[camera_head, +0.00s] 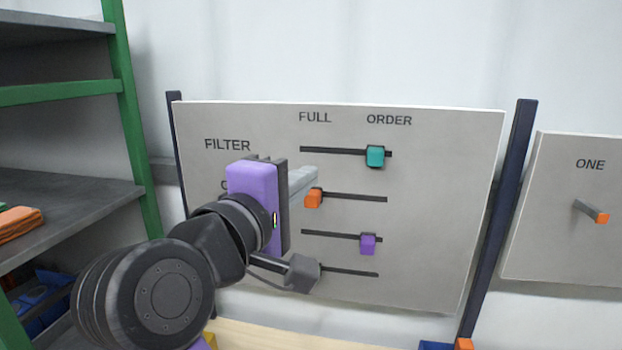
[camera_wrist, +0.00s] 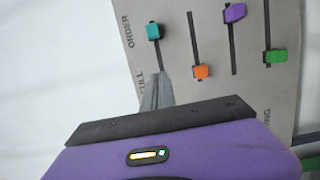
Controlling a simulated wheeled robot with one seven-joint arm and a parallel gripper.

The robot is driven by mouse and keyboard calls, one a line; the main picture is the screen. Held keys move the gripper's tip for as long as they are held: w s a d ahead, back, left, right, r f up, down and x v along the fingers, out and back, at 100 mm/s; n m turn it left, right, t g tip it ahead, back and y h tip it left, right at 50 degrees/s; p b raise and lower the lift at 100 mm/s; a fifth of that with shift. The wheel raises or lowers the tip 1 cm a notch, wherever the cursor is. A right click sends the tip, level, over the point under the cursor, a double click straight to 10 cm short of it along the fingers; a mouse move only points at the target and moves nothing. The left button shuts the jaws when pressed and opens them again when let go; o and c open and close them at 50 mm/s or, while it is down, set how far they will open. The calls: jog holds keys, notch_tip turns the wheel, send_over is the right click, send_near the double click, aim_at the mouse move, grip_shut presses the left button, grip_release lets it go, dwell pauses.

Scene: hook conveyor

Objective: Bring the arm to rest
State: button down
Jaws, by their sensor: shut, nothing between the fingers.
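My gripper (camera_head: 311,174) is in front of the left part of a grey slider panel (camera_head: 440,200). Its grey fingers are shut with nothing between them, and they also show in the wrist view (camera_wrist: 160,80). The panel has a teal slider (camera_head: 375,156) towards the right of its slot, an orange slider (camera_head: 313,198) near the left end, and a purple slider (camera_head: 368,244) towards the right. A green slider (camera_wrist: 275,56) shows in the wrist view; my arm hides it in the head view. The fingertips appear apart from the teal and orange sliders; their gap to the panel is unclear.
Dark posts (camera_head: 500,215) flank the panel. A second panel (camera_head: 560,240) with an orange-tipped lever (camera_head: 601,217) is at the right. A green-framed shelf (camera_head: 130,110) stands at the left, with orange items (camera_head: 18,225) on it. A wooden surface (camera_head: 285,336) lies below.

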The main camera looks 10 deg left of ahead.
dwell(0.3)
jog(key=a+r+m+t+y, duration=0.1)
jog(key=a+r+t+y, duration=0.2)
jog(key=a+r+y, duration=0.1)
jog(key=s+d+f+y, duration=0.1)
jog(key=s+f+y, duration=0.25)
jog(key=f, duration=0.45)
jog(key=s+d+f+y, duration=0.1)
jog(key=s+f+y, duration=0.1)
jog(key=f+y, duration=0.4)
jog(key=s+d+f+m+g, duration=0.1)
jog(key=s+d+f+m, duration=0.1)
jog(key=s+d+f, duration=0.5)
jog(key=s+d+f+m, duration=0.2)
jog(key=s+d+f, duration=0.1)
jog(key=d+f, duration=0.4)
jog(key=s+d+f+m+g+h, duration=0.1)
jog(key=s+d+f+m+h, duration=0.1)
jog(key=s, duration=0.6)
jog(key=s+d+f+m+g+h+b, duration=0.1)
jog(key=s+d+f+m+g+h, duration=0.1)
jog(key=s+d+f, duration=0.5)
jog(key=s+d+f+m+g+h, duration=0.1)
jog(key=s+d+f+m+h, duration=0.3)
jog(key=s+d, duration=0.3)
jog(key=s+m, duration=0.1)
jog(key=s, duration=0.2)
jog(key=shift+s+d+f+m+g, duration=0.2)
jog(key=shift+d+f+m+g, duration=0.1)
jog(key=shift+d+m, duration=0.1)
